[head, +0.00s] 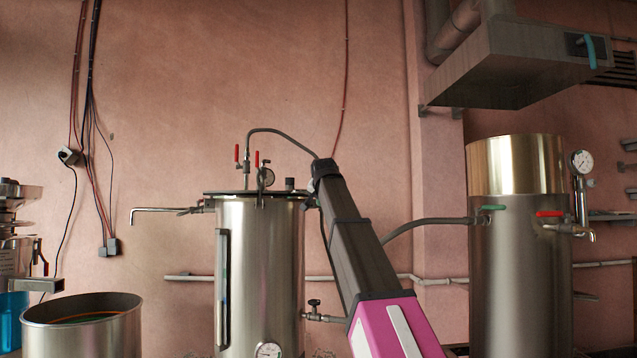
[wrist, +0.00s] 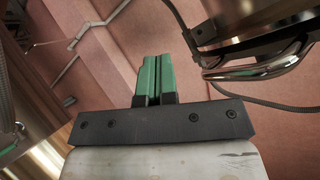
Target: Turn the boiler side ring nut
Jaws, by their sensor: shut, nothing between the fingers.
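The steel boiler (head: 258,270) stands in the middle of the head view, with a flat dark lid, red-handled valves and a gauge on top. My dark and pink arm crosses in front of its right side. I cannot pick out the side ring nut for sure; the arm covers part of that side. In the wrist view my gripper (wrist: 153,58) has its two green fingers shut together, with nothing between them. The fingers point at the bare pink wall and touch nothing visible.
A taller steel vessel with a brass-coloured top (head: 516,165) stands at right, with a grey hose (head: 425,222) running left from it behind my arm. A hood (head: 520,65) hangs above. An open steel pot (head: 85,325) is at lower left. A wall pipe (head: 435,280) runs behind.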

